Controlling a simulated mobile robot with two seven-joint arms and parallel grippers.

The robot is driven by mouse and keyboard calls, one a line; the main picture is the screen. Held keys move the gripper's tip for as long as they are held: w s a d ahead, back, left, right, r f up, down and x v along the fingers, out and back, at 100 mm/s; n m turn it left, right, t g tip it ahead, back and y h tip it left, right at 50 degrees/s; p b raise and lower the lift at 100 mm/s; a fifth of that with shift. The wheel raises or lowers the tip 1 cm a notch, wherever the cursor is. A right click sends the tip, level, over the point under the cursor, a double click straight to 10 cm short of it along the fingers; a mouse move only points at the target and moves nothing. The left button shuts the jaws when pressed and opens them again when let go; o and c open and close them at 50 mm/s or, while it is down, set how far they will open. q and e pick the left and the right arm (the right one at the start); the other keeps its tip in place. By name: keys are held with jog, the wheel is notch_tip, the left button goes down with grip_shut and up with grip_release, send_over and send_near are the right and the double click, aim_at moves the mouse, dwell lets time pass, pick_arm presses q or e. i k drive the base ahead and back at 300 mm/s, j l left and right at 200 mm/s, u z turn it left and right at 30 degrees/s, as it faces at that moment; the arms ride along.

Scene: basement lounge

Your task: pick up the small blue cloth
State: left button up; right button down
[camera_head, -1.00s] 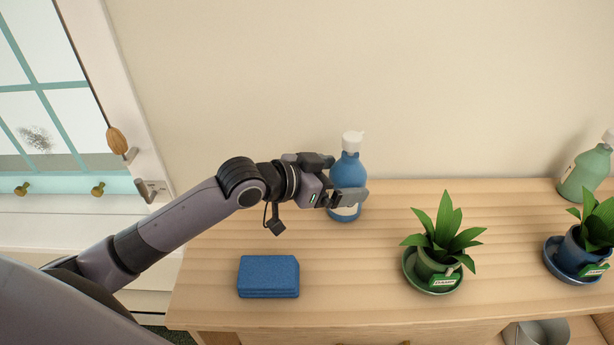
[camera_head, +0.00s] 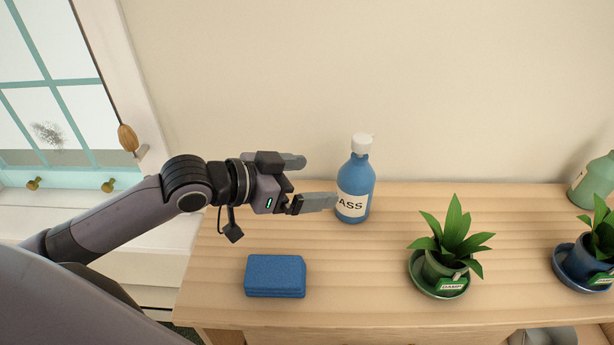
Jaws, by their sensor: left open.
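The small blue cloth (camera_head: 275,275) lies folded on the wooden table (camera_head: 350,285), near its front left corner. My left gripper (camera_head: 318,182) is open and empty, with its two fingers pointing right. In the picture it is above and slightly right of the cloth, apart from it. A blue bottle (camera_head: 357,187) with a white cap and a partly visible label stands upright just right of the fingertips, with clear space around most of it. My right gripper is not in view.
A green-potted plant (camera_head: 448,255) stands on a saucer right of the middle. A blue-potted plant (camera_head: 585,255) and a green bottle (camera_head: 594,180) are at the right edge. A window (camera_head: 45,90) is at the left. The table between cloth and green pot is clear.

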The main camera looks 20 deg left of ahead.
aim_at(266, 276)
jog(key=k+j, duration=0.8)
jog(key=j, duration=0.1)
